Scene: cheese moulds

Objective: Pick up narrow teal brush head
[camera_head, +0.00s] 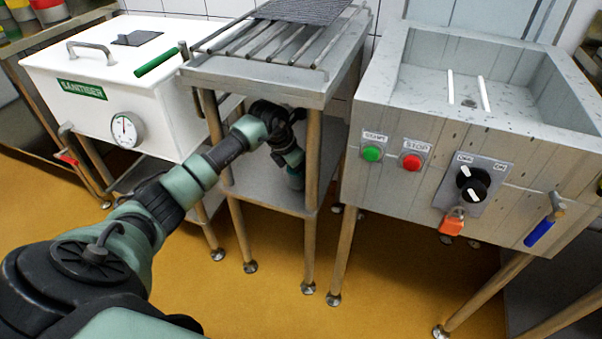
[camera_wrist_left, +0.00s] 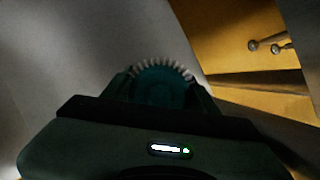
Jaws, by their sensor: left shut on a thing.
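The teal brush head (camera_wrist_left: 160,88) shows in the left wrist view as a round teal body with a rim of pale bristles. It sits between the fingers of my left gripper (camera_wrist_left: 162,97), which is shut on it. In the head view my left arm reaches under the top of the middle stand, and the gripper (camera_head: 293,165) points down over the lower shelf (camera_head: 262,183). A bit of teal shows at its tip there, mostly hidden. Whether the brush head touches the shelf cannot be told. My right gripper is not in view.
The stand's metal top (camera_head: 255,75) with its rack (camera_head: 270,45) lies above my forearm, and a wooden leg (camera_head: 312,160) stands right of the gripper. A white sanitiser box (camera_head: 110,75) is on the left. A grey sink unit (camera_head: 430,115) with buttons is on the right.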

